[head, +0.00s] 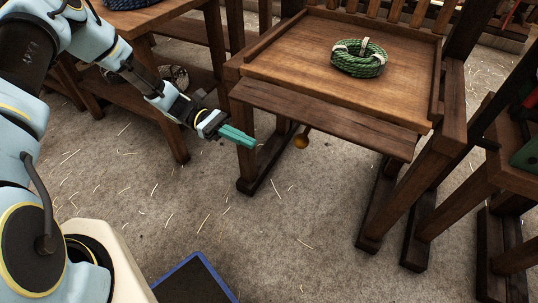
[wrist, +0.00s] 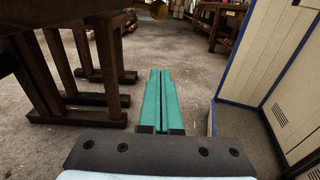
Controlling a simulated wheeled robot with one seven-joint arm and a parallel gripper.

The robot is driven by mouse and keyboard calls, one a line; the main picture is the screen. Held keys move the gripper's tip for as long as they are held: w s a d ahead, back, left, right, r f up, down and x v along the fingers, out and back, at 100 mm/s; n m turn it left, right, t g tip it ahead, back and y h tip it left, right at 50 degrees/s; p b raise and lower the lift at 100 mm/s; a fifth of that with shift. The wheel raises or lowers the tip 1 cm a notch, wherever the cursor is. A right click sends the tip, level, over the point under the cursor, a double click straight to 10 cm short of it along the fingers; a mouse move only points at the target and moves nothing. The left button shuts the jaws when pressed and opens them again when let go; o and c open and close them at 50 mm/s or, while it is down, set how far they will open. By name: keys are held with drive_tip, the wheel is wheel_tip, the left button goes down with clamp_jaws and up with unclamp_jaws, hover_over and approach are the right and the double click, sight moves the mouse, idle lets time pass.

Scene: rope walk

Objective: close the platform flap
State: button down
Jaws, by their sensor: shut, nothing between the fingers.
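The platform (head: 290,75) is a wooden tray-like deck on dark legs. Its flap (head: 325,122) is a brown board along the front edge, sticking outward and sloping a little down, not upright. A round yellowish knob (head: 301,142) hangs below the flap on a thin stem; it also shows at the top of the wrist view (wrist: 158,10). My gripper (head: 238,136) has teal fingers, shut and empty, left of the flap's left end and apart from it in the picture. The shut fingers (wrist: 161,72) point forward over open floor in the wrist view.
A coil of green rope (head: 358,58) lies on the platform. A wooden table (head: 150,18) with blue rope stands at the back left. Another wooden stand (head: 510,170) is at the right. The floor (head: 285,220) in front of the platform is clear apart from straw bits.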

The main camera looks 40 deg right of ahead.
sight(311, 123)
drive_tip(key=s+d+r+g+p, duration=0.1)
drive_tip(key=s+d+r+p, duration=0.1)
drive_tip(key=s, duration=0.8)
drive_tip(key=shift+s+d+r+n+h, duration=0.3)
drive_tip(key=shift+d+r, duration=0.4)
drive_tip(key=shift+d, duration=0.3)
drive_tip(key=shift+r+p, duration=0.15)
drive_tip(key=shift+p, duration=0.25)
